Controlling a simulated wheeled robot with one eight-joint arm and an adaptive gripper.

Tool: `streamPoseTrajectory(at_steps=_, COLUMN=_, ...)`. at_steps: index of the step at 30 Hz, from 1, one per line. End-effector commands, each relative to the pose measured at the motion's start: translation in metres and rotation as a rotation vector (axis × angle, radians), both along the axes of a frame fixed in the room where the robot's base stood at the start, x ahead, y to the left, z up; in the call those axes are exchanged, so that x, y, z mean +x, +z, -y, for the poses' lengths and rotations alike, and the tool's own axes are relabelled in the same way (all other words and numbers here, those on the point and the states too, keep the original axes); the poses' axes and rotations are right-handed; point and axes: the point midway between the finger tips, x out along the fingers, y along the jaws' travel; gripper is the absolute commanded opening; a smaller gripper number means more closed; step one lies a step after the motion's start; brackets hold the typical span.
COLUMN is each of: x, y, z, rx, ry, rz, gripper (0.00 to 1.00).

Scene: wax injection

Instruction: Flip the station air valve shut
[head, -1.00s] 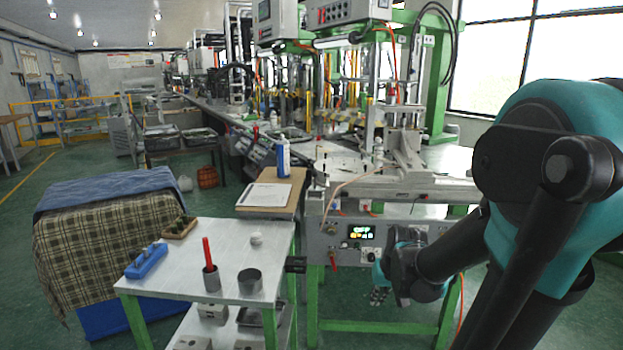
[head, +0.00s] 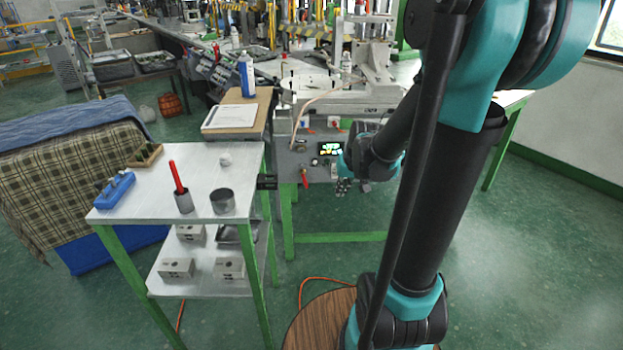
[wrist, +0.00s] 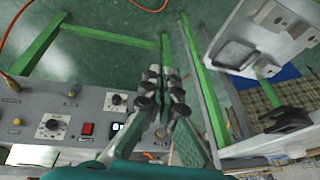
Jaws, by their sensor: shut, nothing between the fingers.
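The red valve lever (head: 305,177) hangs down on the left part of the grey station panel (head: 325,168) in the head view. I cannot make out the lever clearly in the wrist view, where my gripper covers part of the panel edge. My gripper (head: 345,187) is in front of the panel, right of the lever and apart from it. In the wrist view my gripper (wrist: 165,76) has its dark fingers together, with nothing between them, over the floor in front of the panel.
The panel also carries knobs, a lit display (head: 330,148) and a red switch (wrist: 87,128). A white table (head: 150,215) with a red pen in a cup stands left of the panel. Green legs and a crossbar (head: 340,237) are below. Open floor lies at the right.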

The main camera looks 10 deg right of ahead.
Motion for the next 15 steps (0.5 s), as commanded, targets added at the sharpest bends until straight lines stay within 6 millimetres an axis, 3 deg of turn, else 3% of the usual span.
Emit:
streamPoseTrajectory(at_steps=1, x=0.021, y=0.000, z=0.001, rx=0.014, ry=0.000, rz=0.000, gripper=0.00)
streamPoseTrajectory(at_steps=8, x=0.106, y=-0.012, z=0.003, rx=0.080, ry=0.014, rz=0.003, gripper=0.00)
streamPoseTrajectory(at_steps=15, x=0.191, y=-0.041, z=0.010, rx=0.150, ry=0.027, rz=0.013, gripper=0.00)
